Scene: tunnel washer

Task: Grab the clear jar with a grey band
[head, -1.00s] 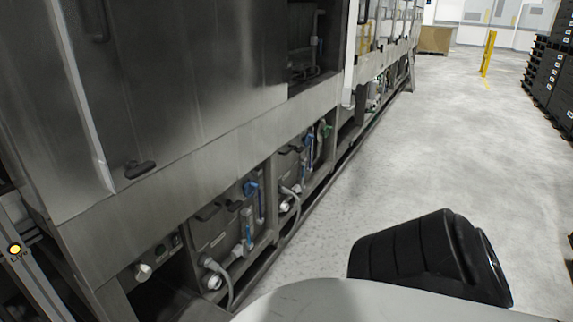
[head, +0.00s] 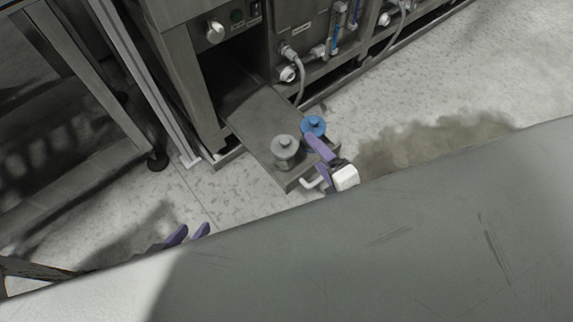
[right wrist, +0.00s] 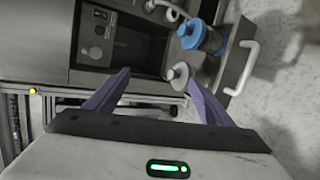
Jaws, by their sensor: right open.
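The jar with the grey top (head: 285,148) stands on a pulled-out metal drawer; its clear body is hard to make out. It also shows in the right wrist view (right wrist: 179,75), just beyond my right fingertips and closer to the right finger. My right gripper (head: 318,156) is open and empty, and its purple fingers show wide apart in the right wrist view (right wrist: 157,88). In the head view it is at the right of the grey-topped jar, partly over the blue-topped jar. My left gripper (head: 190,233) is low at the left, its two fingertips apart, the rest hidden.
A blue-topped jar (head: 313,125) stands close behind the grey-topped one. The drawer (head: 262,122) has a white handle (head: 312,183) at its front and comes out of the machine's dark opening. A metal post (head: 150,90) stands at the left. Pale floor lies around.

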